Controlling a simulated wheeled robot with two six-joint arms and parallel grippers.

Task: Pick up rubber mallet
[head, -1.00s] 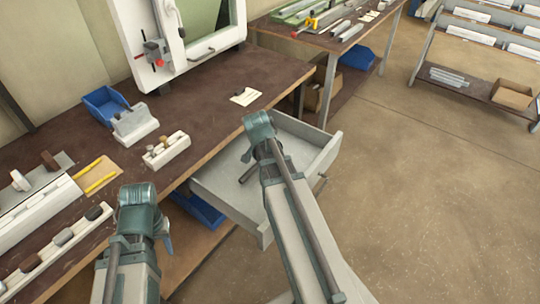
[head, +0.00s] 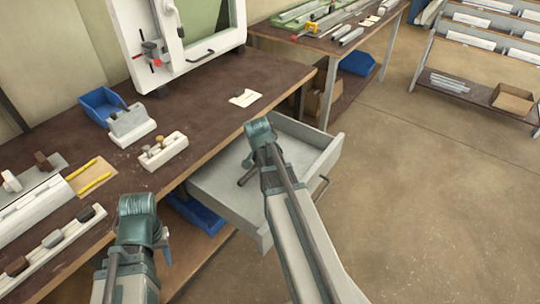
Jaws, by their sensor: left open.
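I cannot make out a rubber mallet for certain. A pulled-out grey drawer (head: 213,184) hangs under the bench front. My right arm reaches over it, and its wrist hides part of the inside. A small dark shape (head: 247,177) shows in the drawer beside that wrist; I cannot tell whether it is part of my right gripper or a tool. My left gripper (head: 164,246) is open at the bench's front edge, left of the drawer, mostly hidden by its own wrist. Nothing shows in it.
The brown bench (head: 215,112) carries a blue bin (head: 97,104), grey-white blocks (head: 163,151), yellow sticks (head: 95,185) and a rail with dark-topped pieces (head: 52,241). A white-framed machine (head: 133,52) stands behind. A second table (head: 345,20) is at the back. The floor on the right is free.

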